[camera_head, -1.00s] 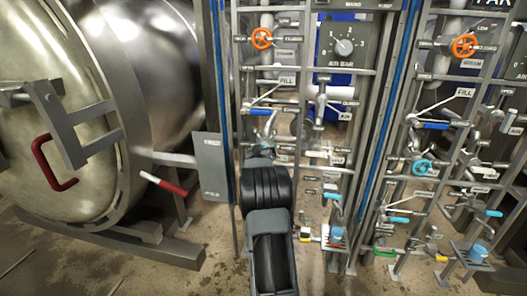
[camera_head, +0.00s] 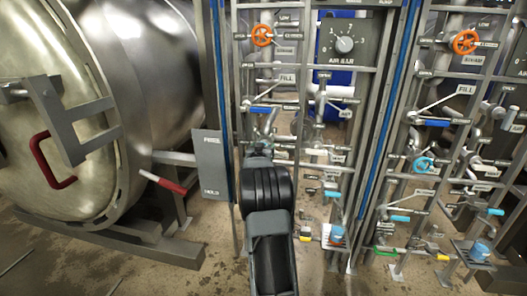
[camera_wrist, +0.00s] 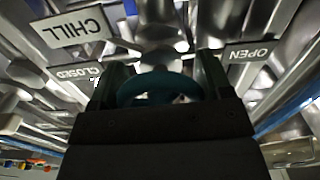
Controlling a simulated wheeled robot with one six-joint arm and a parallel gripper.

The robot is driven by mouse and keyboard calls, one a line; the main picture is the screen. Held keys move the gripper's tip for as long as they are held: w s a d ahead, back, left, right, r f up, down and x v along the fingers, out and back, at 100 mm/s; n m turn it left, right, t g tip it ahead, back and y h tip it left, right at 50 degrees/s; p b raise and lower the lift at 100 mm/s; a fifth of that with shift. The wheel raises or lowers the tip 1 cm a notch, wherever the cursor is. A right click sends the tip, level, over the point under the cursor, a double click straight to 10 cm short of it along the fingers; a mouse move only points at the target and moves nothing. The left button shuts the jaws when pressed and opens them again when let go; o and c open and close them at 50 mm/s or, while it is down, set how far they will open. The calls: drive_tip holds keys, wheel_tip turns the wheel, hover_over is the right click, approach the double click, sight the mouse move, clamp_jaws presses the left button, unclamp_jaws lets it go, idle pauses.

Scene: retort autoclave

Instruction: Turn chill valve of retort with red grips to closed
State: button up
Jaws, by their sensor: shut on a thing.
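The retort (camera_head: 75,115) stands at the left in the head view, with a red grip (camera_head: 50,165) on its door. In the wrist view a teal valve wheel (camera_wrist: 150,88) sits between the two fingers of my gripper (camera_wrist: 160,82), which is shut on it. The white CHILL sign (camera_wrist: 76,28) appears upside down at the upper left. A CLOSED label (camera_wrist: 79,74) is left of the wheel and an OPEN label (camera_wrist: 249,54) is right of it. My arm hides the wheel and gripper in the head view.
Around my arm is a dense pipe panel with an orange wheel (camera_head: 262,36), a blue FILL lever (camera_head: 262,109) and an AIR BAR dial (camera_head: 344,44). A similar panel with an orange wheel (camera_head: 466,42) stands to the right. A red-and-white handle (camera_head: 165,183) juts out left of my arm.

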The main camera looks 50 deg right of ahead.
drive_tip(key=shift+w+a+m+b, duration=0.1)
drive_tip(key=shift+m+b, duration=2.35)
drive_tip(key=shift+m, duration=2.15)
drive_tip(key=o, duration=0.9)
drive_tip(key=p+v, duration=0.2)
drive_tip(key=v, duration=1.1)
drive_tip(key=shift+a+p, duration=0.3)
drive_tip(key=shift+a, duration=0.05)
drive_tip(key=shift+r, duration=0.15)
